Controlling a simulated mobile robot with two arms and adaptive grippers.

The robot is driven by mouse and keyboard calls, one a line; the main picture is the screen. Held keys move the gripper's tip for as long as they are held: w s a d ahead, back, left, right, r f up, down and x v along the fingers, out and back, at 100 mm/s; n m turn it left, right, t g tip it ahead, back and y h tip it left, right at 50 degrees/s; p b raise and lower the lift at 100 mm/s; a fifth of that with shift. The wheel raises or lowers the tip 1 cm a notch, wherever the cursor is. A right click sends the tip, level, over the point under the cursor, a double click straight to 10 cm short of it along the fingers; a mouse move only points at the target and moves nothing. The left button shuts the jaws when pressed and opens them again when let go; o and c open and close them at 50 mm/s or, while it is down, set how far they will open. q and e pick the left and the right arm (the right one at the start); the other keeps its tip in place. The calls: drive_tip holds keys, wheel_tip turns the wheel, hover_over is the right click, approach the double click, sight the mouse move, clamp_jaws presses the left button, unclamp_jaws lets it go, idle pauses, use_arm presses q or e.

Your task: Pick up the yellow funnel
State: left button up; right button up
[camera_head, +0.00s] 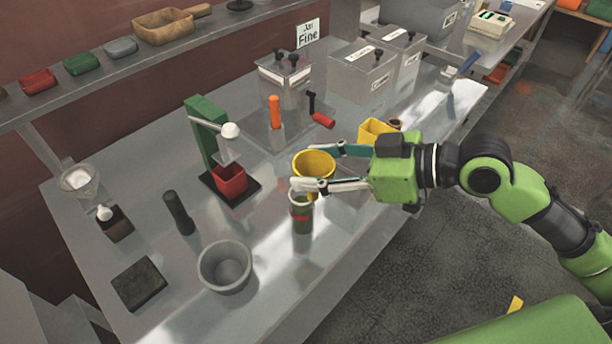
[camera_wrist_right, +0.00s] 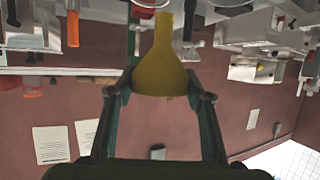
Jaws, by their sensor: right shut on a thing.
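The yellow funnel (camera_head: 314,163) is between the fingers of my right gripper (camera_head: 322,170), over the metal table. Its wide mouth faces up in the head view. In the right wrist view the funnel (camera_wrist_right: 163,62) sits between the two fingertips (camera_wrist_right: 160,92), which are shut on its wide part. A green jar (camera_head: 302,216) with a red band stands just below and in front of the funnel; the near finger passes over its top. Whether the funnel touches the jar I cannot tell. My left gripper is not in view.
A grey bowl (camera_head: 226,268), a dark pestle (camera_head: 179,213) and a black pad (camera_head: 139,284) are on the near left of the table. A green stand with a red cup (camera_head: 229,181) is left of the funnel. A yellow container (camera_head: 375,131) is behind my right gripper.

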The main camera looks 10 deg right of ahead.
drive_tip(key=s+r, duration=0.1)
drive_tip(key=s+d+r+b, duration=0.1)
drive_tip(key=s, duration=0.1)
drive_tip(key=shift+s+d, duration=0.15)
drive_tip(key=shift+s, duration=0.15)
drive_tip(key=s+d+r+p, duration=0.2)
drive_tip(key=s+p, duration=0.4)
drive_tip(key=p, duration=0.7)
drive_tip(key=shift+d+r+p, duration=0.15)
drive_tip(key=shift+r+p, duration=0.15)
drive_tip(key=shift+r, duration=0.45)
